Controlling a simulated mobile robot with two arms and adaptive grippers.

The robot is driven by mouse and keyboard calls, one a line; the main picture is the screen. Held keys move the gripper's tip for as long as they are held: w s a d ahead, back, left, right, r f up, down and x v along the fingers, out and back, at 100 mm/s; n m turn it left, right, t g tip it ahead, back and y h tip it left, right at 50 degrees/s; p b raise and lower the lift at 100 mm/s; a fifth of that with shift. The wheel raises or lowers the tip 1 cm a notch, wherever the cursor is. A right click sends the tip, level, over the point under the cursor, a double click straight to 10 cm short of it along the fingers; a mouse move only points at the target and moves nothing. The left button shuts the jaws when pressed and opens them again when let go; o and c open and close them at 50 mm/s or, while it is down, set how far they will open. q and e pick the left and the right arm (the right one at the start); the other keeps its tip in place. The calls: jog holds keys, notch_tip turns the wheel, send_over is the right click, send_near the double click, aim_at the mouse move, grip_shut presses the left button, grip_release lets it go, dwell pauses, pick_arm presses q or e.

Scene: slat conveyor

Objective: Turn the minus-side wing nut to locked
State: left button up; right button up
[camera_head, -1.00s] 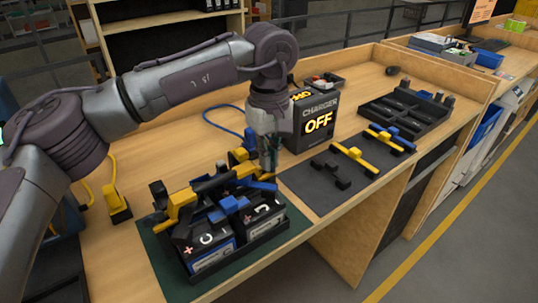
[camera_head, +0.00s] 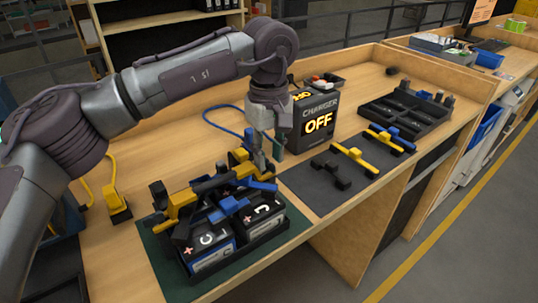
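The battery tray (camera_head: 238,260) sits on a dark green mat at the front of the bench and holds batteries with plus marks. Yellow, blue and black clamp parts (camera_head: 230,205) lie across the battery tops. The minus-side wing nut cannot be told apart among these parts at this size. My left gripper (camera_head: 268,168) points down at the right rear of the tray, close to the yellow and blue parts (camera_head: 255,180). Its fingertips are small and partly merged with those parts, so contact and opening are unclear. My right gripper is not in view.
A black charger (camera_head: 316,125) reading OFF stands behind the gripper. A dark mat with black, yellow and blue parts (camera_head: 354,158) lies to the right. A black compartment tray (camera_head: 405,110) is farther back. A yellow plug (camera_head: 115,200) stands at left.

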aim_at(269, 161)
pick_arm(q)
notch_tip(269, 161, up, 11)
dwell(0.3)
